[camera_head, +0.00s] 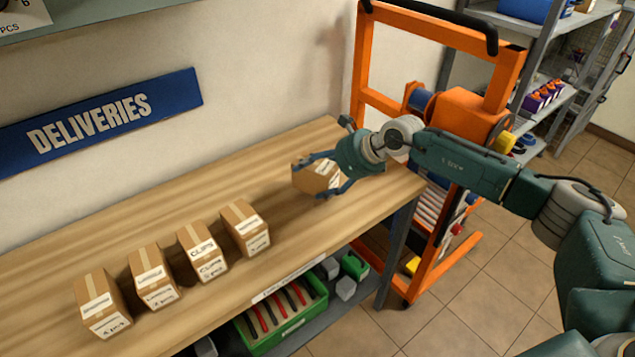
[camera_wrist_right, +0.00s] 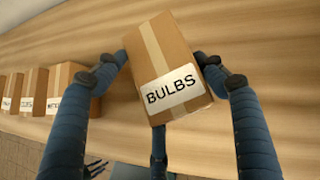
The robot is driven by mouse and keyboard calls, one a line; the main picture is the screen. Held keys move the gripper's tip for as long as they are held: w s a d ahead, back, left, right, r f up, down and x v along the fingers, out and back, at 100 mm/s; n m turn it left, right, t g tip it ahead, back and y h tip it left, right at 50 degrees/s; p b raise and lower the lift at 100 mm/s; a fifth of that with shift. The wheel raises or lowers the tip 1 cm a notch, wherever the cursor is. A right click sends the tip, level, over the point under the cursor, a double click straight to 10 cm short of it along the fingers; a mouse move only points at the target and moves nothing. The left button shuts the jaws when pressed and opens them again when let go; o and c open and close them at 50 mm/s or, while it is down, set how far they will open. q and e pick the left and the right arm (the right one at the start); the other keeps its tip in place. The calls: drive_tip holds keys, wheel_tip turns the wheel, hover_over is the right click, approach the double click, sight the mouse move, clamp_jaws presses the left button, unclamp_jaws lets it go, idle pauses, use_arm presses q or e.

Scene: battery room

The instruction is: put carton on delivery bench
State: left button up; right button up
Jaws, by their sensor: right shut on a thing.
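My right gripper (camera_head: 328,178) is shut on a brown carton (camera_head: 312,178) over the right end of the wooden delivery bench (camera_head: 165,205). In the right wrist view the carton (camera_wrist_right: 165,60) shows a tape strip and a white label reading BULBS. The fingers of the right gripper (camera_wrist_right: 165,85) lie at its sides, with a third finger below. The carton looks tilted in that view. I cannot tell whether its underside touches the bench.
Several labelled cartons, one marked CLIPS (camera_head: 203,252), stand in a row on the left part of the bench. Bare wood lies between them and the held carton. A blue DELIVERIES sign (camera_head: 100,115) hangs behind. An orange lifter (camera_head: 365,65) stands beyond the right end.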

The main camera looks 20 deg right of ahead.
sight(317, 185)
wheel_tip(317, 185, down, 3)
drive_tip(key=shift+f, duration=0.1)
drive_tip(key=shift+f, duration=0.2)
drive_tip(key=o, duration=1.5)
drive_tip(key=shift+r, duration=0.1)
drive_tip(key=shift+s+d+r, duration=0.1)
drive_tip(key=shift+r, duration=0.05)
drive_tip(key=b+v, duration=0.2)
drive_tip(key=v, duration=0.8)
drive_tip(key=shift+s+d+r, duration=0.1)
drive_tip(key=shift+s+r, duration=0.05)
drive_tip(key=shift+s, duration=0.05)
drive_tip(key=shift+s+d+r, duration=0.2)
drive_tip(key=shift+s+r, duration=0.1)
drive_tip(key=shift+r, duration=0.2)
